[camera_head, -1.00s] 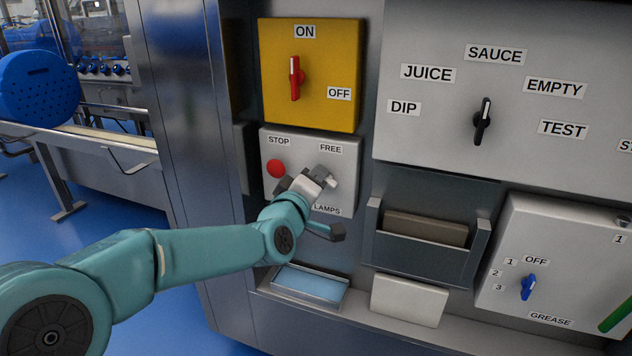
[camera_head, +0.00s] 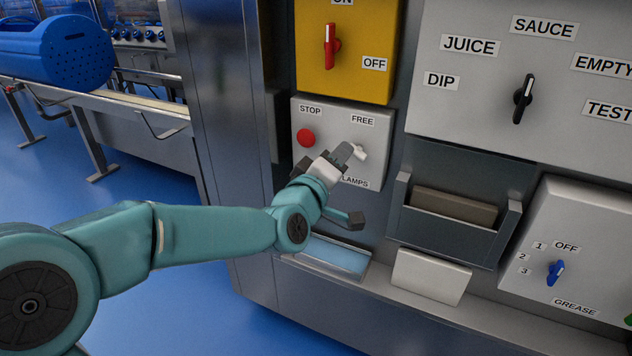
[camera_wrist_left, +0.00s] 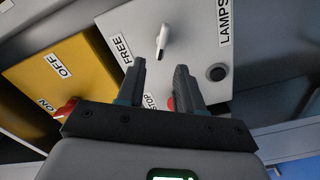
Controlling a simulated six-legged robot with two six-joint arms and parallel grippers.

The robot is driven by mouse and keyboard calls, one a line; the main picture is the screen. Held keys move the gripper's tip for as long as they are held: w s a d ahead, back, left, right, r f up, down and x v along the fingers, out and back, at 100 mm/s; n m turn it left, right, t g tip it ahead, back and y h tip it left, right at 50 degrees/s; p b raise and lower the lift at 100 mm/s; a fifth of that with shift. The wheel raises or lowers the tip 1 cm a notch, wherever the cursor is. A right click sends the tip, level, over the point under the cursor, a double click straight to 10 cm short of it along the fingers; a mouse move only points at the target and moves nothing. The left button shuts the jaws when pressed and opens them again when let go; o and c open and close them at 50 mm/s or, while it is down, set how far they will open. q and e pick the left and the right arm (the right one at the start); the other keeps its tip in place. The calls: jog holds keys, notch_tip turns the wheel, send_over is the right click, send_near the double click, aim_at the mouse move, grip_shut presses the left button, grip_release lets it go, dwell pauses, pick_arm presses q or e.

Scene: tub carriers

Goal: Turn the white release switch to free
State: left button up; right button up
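The white release switch (camera_head: 361,152) sits on a light grey panel (camera_head: 308,177), below the FREE label (camera_head: 362,120). My left gripper (camera_head: 340,154) is just left of the switch in the head view, in front of the panel. In the left wrist view the white switch (camera_wrist_left: 163,38) stands just beyond the two dark fingertips (camera_wrist_left: 160,67), roughly in line with the gap between them. The fingers are apart with nothing between them. The switch's handle lies lengthwise toward the gripper, to one side of the FREE label (camera_wrist_left: 122,50). My right gripper is out of view.
A red button (camera_head: 305,138) is left of the switch under STOP. A yellow box (camera_head: 356,80) with a red switch is above. A black button (camera_wrist_left: 217,73) is near LAMPS. A dark holder (camera_head: 450,235) juts out at right; a blue-lined tray (camera_head: 335,258) is below.

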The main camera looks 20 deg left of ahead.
pick_arm(q)
jog(key=s+p, duration=0.1)
jog(key=s, duration=1.1)
jog(key=shift+a, duration=0.2)
